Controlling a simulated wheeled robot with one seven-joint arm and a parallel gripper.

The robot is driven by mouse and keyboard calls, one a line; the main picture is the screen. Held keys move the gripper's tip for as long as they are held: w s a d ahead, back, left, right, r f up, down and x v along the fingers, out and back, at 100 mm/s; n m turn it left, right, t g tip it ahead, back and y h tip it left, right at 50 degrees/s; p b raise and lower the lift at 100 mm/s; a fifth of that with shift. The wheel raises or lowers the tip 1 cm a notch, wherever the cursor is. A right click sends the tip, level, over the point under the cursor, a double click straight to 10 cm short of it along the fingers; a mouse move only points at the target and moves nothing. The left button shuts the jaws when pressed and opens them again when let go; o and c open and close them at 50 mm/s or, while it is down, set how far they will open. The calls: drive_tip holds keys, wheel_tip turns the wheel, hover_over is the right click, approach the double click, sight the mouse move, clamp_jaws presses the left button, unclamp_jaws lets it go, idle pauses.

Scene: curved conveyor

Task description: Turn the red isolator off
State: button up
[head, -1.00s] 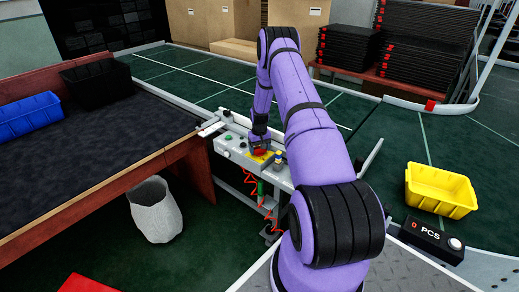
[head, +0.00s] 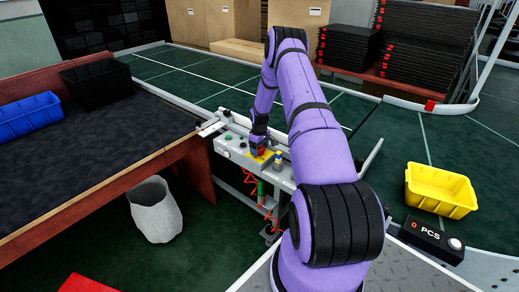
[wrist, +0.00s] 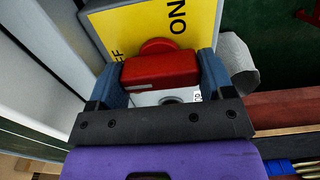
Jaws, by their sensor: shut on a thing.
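The red isolator handle (wrist: 160,70) stands on a yellow plate (wrist: 190,22) on a grey box. The plate shows the word ON at the upper right in the wrist view, and the letters FF of a partly hidden word at the left. My gripper (wrist: 158,66) is shut on the red handle, with one blue-grey finger on each side of it. In the head view my gripper (head: 258,144) is at the yellow plate (head: 261,160) on the control panel, and the handle is small and mostly covered there. I cannot read the exact handle angle.
Red coiled cable hangs below. A dark-topped table (head: 100,150) stands at left, a white bin (head: 155,209) below it, and a yellow crate (head: 440,189) at right.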

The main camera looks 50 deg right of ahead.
idle(0.3)
drive_tip(key=o, duration=0.9)
drive_tip(key=shift+r, duration=0.15)
wheel_tip(320, 180, up, 10)
drive_tip(key=shift+r, duration=0.25)
